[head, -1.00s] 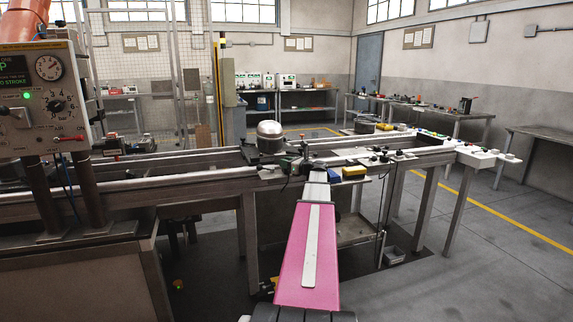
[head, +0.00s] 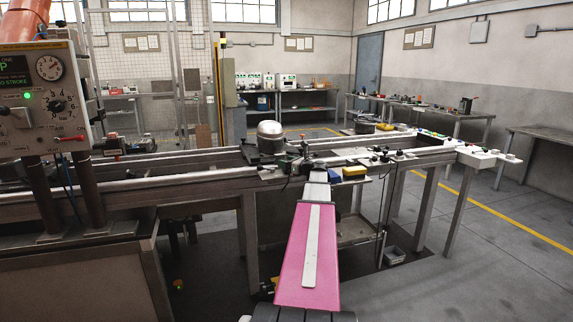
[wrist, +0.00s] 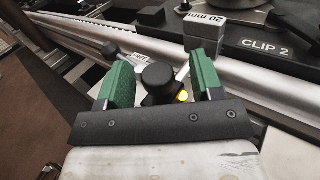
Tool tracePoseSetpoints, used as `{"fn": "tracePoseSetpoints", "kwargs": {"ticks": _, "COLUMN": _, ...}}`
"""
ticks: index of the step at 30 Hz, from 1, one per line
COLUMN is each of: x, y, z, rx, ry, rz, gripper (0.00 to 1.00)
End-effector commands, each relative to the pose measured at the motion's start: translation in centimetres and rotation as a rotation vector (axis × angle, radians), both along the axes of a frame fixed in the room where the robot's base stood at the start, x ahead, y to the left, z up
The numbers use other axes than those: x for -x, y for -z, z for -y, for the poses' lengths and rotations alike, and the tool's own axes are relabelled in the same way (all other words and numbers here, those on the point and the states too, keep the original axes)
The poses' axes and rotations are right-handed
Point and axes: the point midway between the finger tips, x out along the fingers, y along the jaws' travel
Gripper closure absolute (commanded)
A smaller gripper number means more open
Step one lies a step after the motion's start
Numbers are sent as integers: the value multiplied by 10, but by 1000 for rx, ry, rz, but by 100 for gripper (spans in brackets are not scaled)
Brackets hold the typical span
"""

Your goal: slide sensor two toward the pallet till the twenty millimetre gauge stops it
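In the wrist view, sensor two (wrist: 158,78) appears as a round black cap on a small dark body with a lit amber lamp (wrist: 182,96). My gripper (wrist: 160,75) has its green fingers on either side of the cap, with gaps showing. The lower body is partly hidden by my gripper. The grey gauge block (wrist: 205,28), marked 20 mm, stands beyond the right finger at the edge of the dark pallet (wrist: 230,45), labelled CLIP 2. Whether sensor and gauge touch cannot be seen. In the head view, the pallet (head: 246,154) carries a domed compressor (head: 270,134).
A pale rail (wrist: 160,50) runs diagonally past the sensor. In the head view, blue (head: 334,174) and yellow (head: 353,171) blocks lie right of my gripper on the conveyor's near side. A control panel (head: 42,95) stands at left. The floor at right is open.

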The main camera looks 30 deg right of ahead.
Motion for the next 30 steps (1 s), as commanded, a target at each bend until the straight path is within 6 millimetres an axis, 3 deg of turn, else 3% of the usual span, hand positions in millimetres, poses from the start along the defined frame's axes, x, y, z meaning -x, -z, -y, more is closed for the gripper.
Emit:
{"fn": "tracePoseSetpoints", "kwargs": {"ticks": 11, "x": 10, "y": 0, "z": 4, "rx": 0, "ry": 2, "rz": 0, "gripper": 40}}
{"fn": "tracePoseSetpoints", "kwargs": {"ticks": 24, "x": 81, "y": 0, "z": 32, "rx": 0, "ry": 1, "rz": 0, "gripper": 40}}
{"fn": "tracePoseSetpoints", "kwargs": {"ticks": 30, "x": 97, "y": 0, "z": 40, "rx": 0, "ry": 0, "rz": 0, "gripper": 40}}
